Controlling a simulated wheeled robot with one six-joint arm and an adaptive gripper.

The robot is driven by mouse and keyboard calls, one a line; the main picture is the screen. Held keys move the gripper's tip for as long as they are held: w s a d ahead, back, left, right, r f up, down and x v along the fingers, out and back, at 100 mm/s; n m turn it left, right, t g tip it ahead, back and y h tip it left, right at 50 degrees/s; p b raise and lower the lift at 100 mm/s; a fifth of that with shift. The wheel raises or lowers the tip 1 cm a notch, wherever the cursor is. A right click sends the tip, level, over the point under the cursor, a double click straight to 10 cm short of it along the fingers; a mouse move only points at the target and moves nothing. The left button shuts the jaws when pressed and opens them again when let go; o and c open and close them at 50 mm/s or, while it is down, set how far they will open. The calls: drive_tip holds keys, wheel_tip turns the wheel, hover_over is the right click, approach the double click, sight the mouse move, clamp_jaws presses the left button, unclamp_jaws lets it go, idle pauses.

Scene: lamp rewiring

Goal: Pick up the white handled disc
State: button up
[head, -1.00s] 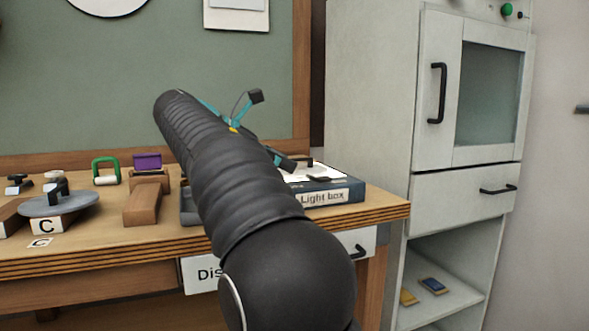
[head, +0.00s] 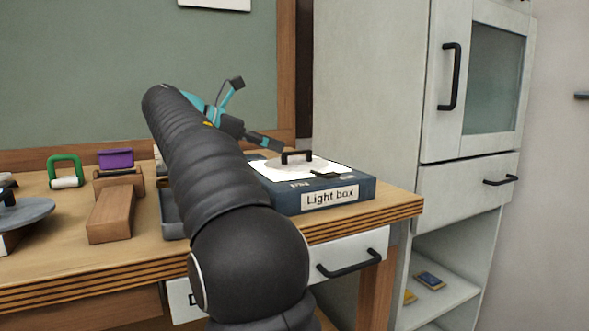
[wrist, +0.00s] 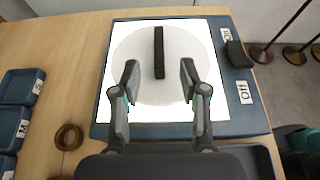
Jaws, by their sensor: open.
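The white handled disc (wrist: 181,76) lies flat on the lit top of the light box (wrist: 240,123). Its black bar handle (wrist: 159,52) stands across its middle and points away from my gripper in the wrist view. In the head view the disc (head: 320,166) and its dark handle (head: 297,155) show on the light box (head: 374,188). My gripper (wrist: 158,78) is open and empty, with its fingers over the near part of the disc, on either side of the handle's near end. In the head view my gripper (head: 258,112) is partly hidden by my arm.
Blue trays (wrist: 18,88) and a brown ring (wrist: 69,137) lie left of the light box. A dark block (wrist: 238,54) sits at the box's right edge. A wooden block (head: 112,212), a green-handled item (head: 65,172) and a purple item (head: 115,158) stand farther left.

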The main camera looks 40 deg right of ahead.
sight(299, 152)
drive_tip(key=b+x, duration=0.2)
drive_tip(key=x, duration=0.6)
drive_tip(key=shift+d, duration=0.15)
drive_tip(key=shift+r, duration=0.1)
clamp_jaws()
